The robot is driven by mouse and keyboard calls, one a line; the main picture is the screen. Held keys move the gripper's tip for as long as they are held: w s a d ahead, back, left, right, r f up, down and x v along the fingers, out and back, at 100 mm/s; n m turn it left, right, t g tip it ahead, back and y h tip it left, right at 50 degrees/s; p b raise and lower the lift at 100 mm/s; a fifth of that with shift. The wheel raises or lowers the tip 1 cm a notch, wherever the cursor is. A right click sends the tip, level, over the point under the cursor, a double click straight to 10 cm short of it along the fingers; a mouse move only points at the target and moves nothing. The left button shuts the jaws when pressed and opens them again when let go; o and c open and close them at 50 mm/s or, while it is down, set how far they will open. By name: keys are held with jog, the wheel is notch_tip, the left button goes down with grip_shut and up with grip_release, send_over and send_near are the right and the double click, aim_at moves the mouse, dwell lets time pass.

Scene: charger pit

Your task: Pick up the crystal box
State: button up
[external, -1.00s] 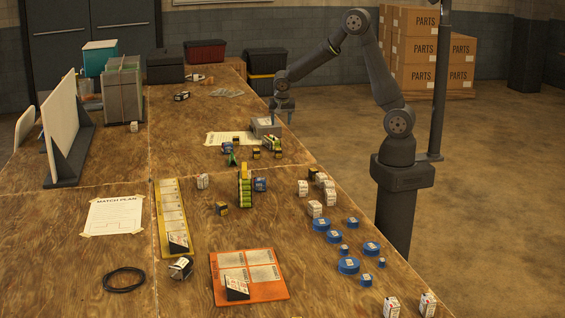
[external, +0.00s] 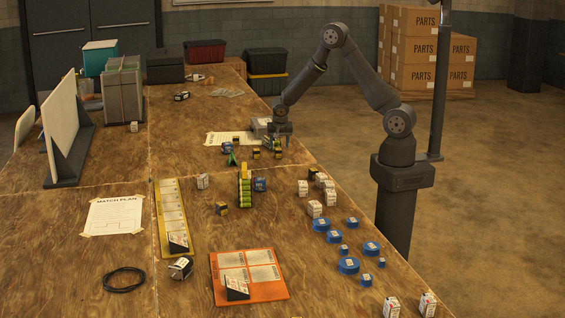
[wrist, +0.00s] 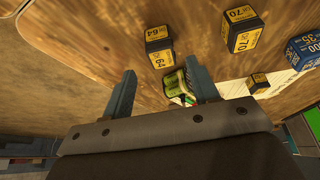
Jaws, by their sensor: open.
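My gripper (external: 281,134) is open and low over the far right part of the table. In the wrist view my gripper (wrist: 163,72) has its two fingers apart, with a small green and dark item (wrist: 176,86) seen between them. Small black and yellow boxes lie beyond the fingertips: one marked 64 (wrist: 159,48), one marked 70 (wrist: 241,34), and a smaller one (wrist: 258,83) to the right. A blue box (wrist: 303,48) is at the right edge. I cannot tell which of these is the crystal box. Nothing is visibly held.
A standing green and yellow stack (external: 244,187), an orange board (external: 262,289) and blue discs (external: 349,265) are nearer. The table's right edge is close to my gripper.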

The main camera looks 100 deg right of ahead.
aim_at(278, 149)
jog(key=shift+x, duration=2.2)
jog(key=shift+w+a+f, duration=0.1)
jog(key=shift+w+a, duration=0.05)
jog(key=shift+w, duration=0.05)
jog(key=c, duration=1)
jog(key=shift+c, duration=0.2)
